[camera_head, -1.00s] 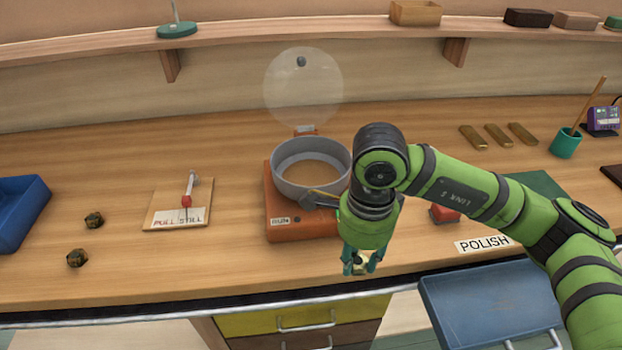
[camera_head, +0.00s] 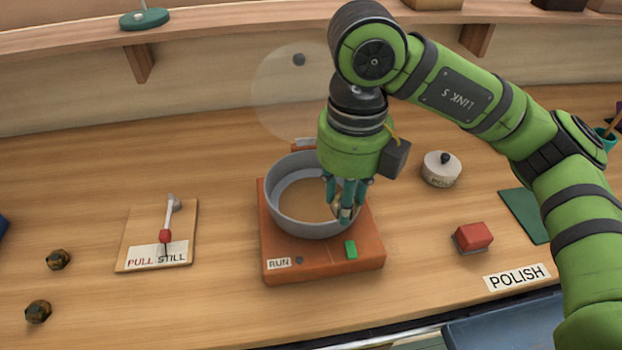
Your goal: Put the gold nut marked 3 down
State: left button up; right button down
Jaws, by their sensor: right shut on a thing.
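My right gripper (camera_head: 345,208) points down over the right part of the grey round bowl (camera_head: 285,222). It is shut on the gold nut (camera_head: 339,207), which shows only partly between the fingers. The mark on the nut cannot be read. The nut is at the bowl's right rim in the picture; I cannot tell whether it touches the bowl. The bowl sits on an orange base (camera_head: 330,267) with a RUN label and a green button (camera_head: 351,249). My left gripper is not in view.
Two dark nuts (camera_head: 58,259) (camera_head: 38,311) lie at the left, near a lever board (camera_head: 128,246) labelled PULL STILL. A clear round lid (camera_head: 283,95) stands behind the bowl. A white lidded pot (camera_head: 441,170), a red block (camera_head: 472,237) and a POLISH label (camera_head: 516,277) are at the right.

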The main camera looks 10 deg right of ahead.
jog(key=shift+w+f, duration=0.15)
jog(key=shift+w, duration=0.15)
jog(key=w+f, duration=0.1)
jog(key=w, duration=0.1)
jog(key=w+f+p, duration=0.1)
jog(key=w, duration=0.1)
jog(key=w+f+p, duration=0.1)
jog(key=w+f, duration=0.1)
jog(key=shift+w, duration=0.3)
jog(key=w+f, duration=0.1)
jog(key=w+p, duration=0.1)
jog(key=shift+w+d+f, duration=0.1)
jog(key=shift+w+f, duration=0.25)
jog(key=shift+w, duration=0.05)
jog(key=shift+w+f, duration=0.35)
jog(key=shift+f, duration=0.1)
notch_tip(320, 180, down, 3)
jog(key=shift+f+p, duration=0.15)
jog(key=shift+p, duration=0.7)
jog(key=shift+f, duration=0.2)
jog(key=shift+f+b, duration=0.25)
jog(key=shift+b, duration=0.05)
jog(key=c, duration=0.9)
grip_release()
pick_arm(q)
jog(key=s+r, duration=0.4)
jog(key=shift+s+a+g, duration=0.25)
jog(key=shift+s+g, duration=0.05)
pick_arm(e)
jog(key=shift+r, duration=0.1)
